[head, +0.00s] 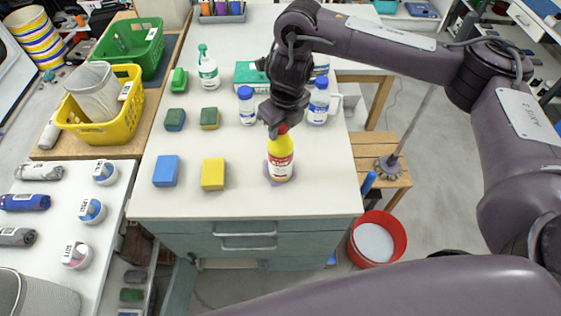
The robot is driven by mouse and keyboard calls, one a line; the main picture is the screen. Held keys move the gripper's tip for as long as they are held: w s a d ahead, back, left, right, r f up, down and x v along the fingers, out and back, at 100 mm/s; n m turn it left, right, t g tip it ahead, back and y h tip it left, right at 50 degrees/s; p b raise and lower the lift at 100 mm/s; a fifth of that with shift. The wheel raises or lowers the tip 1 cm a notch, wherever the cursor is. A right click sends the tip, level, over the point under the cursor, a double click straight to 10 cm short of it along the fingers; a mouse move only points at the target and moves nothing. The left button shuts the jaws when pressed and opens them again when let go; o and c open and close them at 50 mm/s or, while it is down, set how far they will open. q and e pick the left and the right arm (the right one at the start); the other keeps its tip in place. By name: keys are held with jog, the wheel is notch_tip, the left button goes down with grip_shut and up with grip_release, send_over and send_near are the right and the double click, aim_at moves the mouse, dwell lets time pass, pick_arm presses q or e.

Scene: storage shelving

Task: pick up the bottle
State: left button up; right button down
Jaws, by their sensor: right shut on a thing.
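A yellow bottle (279,162) with a red cap and a red-and-white label stands upright near the front of the white tabletop, on or just above a small purple patch (268,172). My right gripper (277,128) comes down on it from above and is shut on its top. The gripper hides part of the cap. I cannot tell whether the bottle's base touches the table. My left gripper is not in view.
White bottles with blue caps (246,106) (318,104) stand close behind. Sponges (213,174) (165,171) lie to the left, with a green-and-white spray bottle (208,70) farther back. A red bucket (378,238) stands on the floor at right.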

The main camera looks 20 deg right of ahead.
jog(key=shift+w+r, duration=0.1)
jog(key=shift+r, duration=0.1)
jog(key=shift+r, duration=0.6)
notch_tip(320, 180, up, 18)
jog(key=r, duration=0.1)
jog(key=s+d+f+n+g+b, duration=0.1)
jog(key=s+d+f+n+b, duration=0.1)
jog(key=f+n, duration=0.7)
jog(key=s+d+f+n+g+b, duration=0.2)
jog(key=f+n, duration=0.7)
jog(key=n, duration=1.3)
jog(key=shift+s+h, duration=0.4)
jog(key=shift+s, duration=0.25)
jog(key=shift+r, duration=0.15)
